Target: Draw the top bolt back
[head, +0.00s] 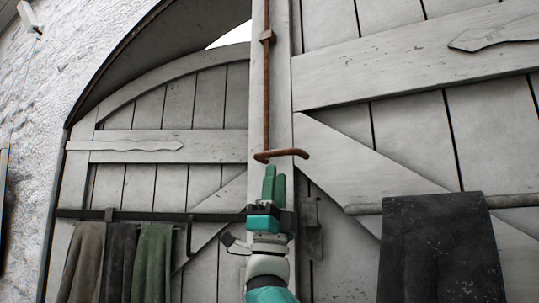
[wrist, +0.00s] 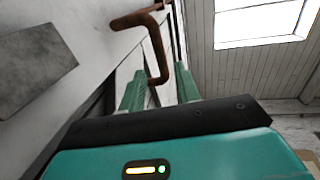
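The top bolt (head: 266,90) is a thin rusty rod running upright along the meeting edge of the doors. I cannot tell any contact.
A grey left door (head: 160,110) and a right door (head: 340,70) fill the view. Several cloths (head: 118,262) hang from a rail at left. A dark cloth (head: 435,250) hangs from a rail at right. A rusty bracket (head: 267,37) holds the rod higher up.

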